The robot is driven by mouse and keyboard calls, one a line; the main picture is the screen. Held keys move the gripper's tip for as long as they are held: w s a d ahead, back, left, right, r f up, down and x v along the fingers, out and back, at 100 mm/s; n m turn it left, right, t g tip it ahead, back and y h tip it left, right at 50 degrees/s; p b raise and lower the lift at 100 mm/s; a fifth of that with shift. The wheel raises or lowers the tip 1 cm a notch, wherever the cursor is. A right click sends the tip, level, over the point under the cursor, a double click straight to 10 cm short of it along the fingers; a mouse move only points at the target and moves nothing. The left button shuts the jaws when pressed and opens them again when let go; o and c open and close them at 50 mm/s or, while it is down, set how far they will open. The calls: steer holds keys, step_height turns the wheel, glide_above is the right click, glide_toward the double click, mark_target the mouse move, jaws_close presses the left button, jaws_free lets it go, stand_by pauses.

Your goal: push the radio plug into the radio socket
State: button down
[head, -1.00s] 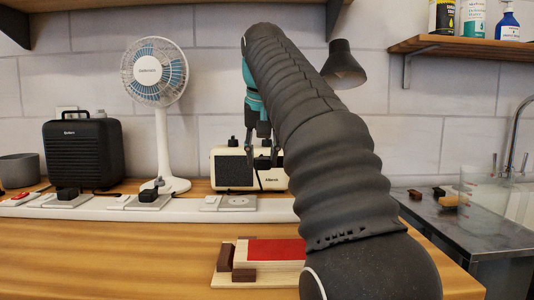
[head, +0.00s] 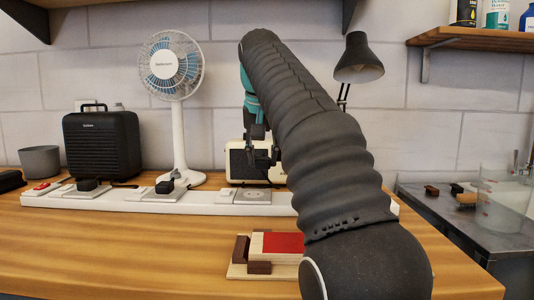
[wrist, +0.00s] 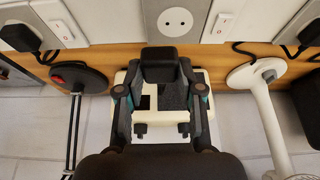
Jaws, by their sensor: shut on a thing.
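My gripper (wrist: 160,88) is shut on the black radio plug (wrist: 160,66), held between its two fingers. In the head view my gripper (head: 262,158) is in front of the cream radio (head: 236,165), above and behind the power strip, and my arm hides part of the radio. The radio also shows behind my gripper in the wrist view (wrist: 185,116). The empty round radio socket (wrist: 175,21) lies just beyond the plug in the wrist view, apart from it. In the head view the socket (head: 252,196) sits on the strip below my gripper.
The white power strip (head: 110,203) carries other black plugs (head: 88,185) (head: 165,187). The fan (head: 180,130), black heater-like box (head: 102,145) and desk lamp (head: 358,60) stand behind. A wooden block with a red top (head: 284,243) lies in front on the bench.

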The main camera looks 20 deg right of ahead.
mark_target(254, 193)
steer(key=shift+w+a+f, duration=0.6)
steer(key=shift+w+a, duration=0.25)
steer(key=shift+w, duration=0.1)
steer(key=shift+f+b, duration=1.2)
steer(key=shift+f, duration=0.85)
steer(key=shift+p, duration=0.4)
stand_by(1.3)
steer(key=shift+f+b, duration=0.35)
steer(key=shift+f, duration=0.35)
stand_by(1.0)
steer(key=c, duration=0.7)
jaws_free()
steer(key=shift+o, duration=0.2)
steer(key=shift+r, duration=0.15)
steer(key=v, duration=0.7)
steer(key=shift+s+a+r, duration=0.1)
steer(key=shift+s, duration=0.05)
